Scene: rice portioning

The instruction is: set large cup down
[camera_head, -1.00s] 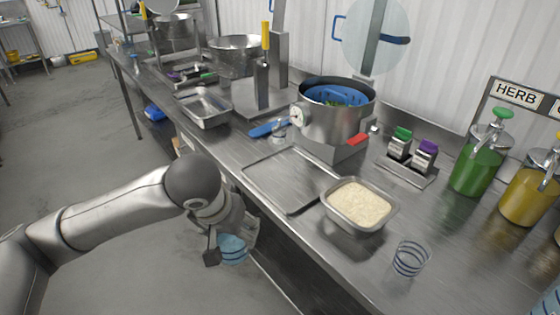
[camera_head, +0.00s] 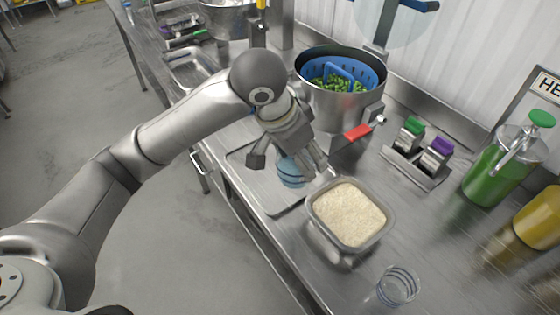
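The large cup (camera_head: 291,172) is clear with blue bands and a bluish tint. My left gripper (camera_head: 288,160) is around its upper part, and the fingers appear closed on it. The cup is over the flat metal tray (camera_head: 283,207), left of the rice pan. I cannot tell whether its base touches the tray. A second banded clear cup (camera_head: 397,287) stands on the counter near the front edge. My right gripper is not in view.
The metal pan of rice (camera_head: 347,212) stands just right of the held cup. Behind are a pot with a blue basket of green vegetables (camera_head: 338,85) and two small green- and purple-topped containers (camera_head: 423,147). A green pump bottle (camera_head: 500,165) stands at right.

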